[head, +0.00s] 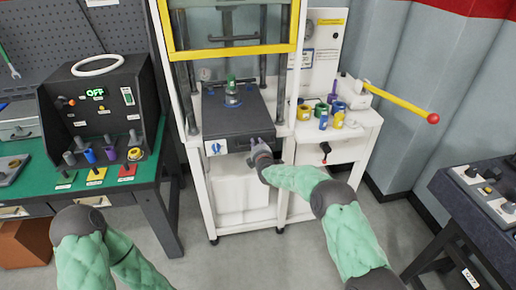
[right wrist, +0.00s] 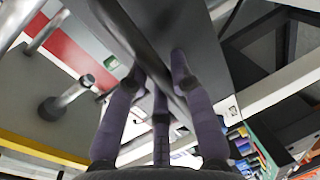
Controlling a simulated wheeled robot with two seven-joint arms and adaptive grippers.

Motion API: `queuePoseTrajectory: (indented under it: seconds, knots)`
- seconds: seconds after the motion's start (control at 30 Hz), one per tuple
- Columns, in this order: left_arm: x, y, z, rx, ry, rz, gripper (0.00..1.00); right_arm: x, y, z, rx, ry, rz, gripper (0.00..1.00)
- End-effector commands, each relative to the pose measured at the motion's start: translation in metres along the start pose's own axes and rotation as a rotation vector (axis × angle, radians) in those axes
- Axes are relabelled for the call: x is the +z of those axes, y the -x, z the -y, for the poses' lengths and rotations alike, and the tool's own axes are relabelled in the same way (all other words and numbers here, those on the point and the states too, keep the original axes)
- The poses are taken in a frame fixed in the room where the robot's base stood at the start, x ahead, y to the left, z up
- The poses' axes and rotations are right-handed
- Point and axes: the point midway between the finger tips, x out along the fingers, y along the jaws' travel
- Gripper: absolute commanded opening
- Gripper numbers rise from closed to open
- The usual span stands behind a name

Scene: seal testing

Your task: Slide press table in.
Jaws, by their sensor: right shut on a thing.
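The press table (head: 213,122) is a dark grey slab in the white press frame in the head view. It sticks out at the front, below the yellow-edged guard. A small fixture with a green top (head: 232,88) stands on it. My right gripper (head: 258,147) is at the right end of the table's front face. In the right wrist view its fingers (right wrist: 160,75) close around a dark bar, the table's handle (right wrist: 124,32). The grip is partly hidden in the head view. Of my left arm only green-sleeved links show; its gripper is out of view.
A white side table (head: 350,139) with several coloured cylinders and a red-knobbed yellow lever (head: 405,104) stands at the right. A green bench (head: 72,184) with a control box reading OFF (head: 100,100) is at the left. The floor before the press is clear.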

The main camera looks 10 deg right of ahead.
Motion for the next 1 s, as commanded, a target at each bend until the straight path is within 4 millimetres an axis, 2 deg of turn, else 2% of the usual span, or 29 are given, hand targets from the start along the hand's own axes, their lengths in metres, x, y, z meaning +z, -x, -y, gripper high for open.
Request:
queuePoseTrajectory:
  seconds: [0.23,0.67,0.7,0.77,1.0]
  knots:
    - [0.0002,0.0009,-0.0003,0.000,0.000,0.000,0.40,-0.0003,-0.0082,0.0005,-0.004,0.000,-0.001,0.00]
    - [0.0001,0.0009,-0.0003,0.000,0.000,0.000,0.40,0.0002,-0.0097,-0.0025,0.001,0.001,0.000,0.00]
    - [0.0002,0.0009,-0.0003,0.000,0.000,0.000,0.40,0.0003,-0.0097,-0.0027,0.002,0.001,0.000,0.35]
    - [0.0002,0.0009,-0.0003,0.000,0.000,0.000,0.40,0.0002,-0.0096,-0.0027,0.002,0.001,0.000,0.48]
    - [0.0001,0.0009,-0.0003,0.000,0.000,0.000,0.40,0.0000,-0.0093,-0.0019,0.000,0.000,0.000,0.48]
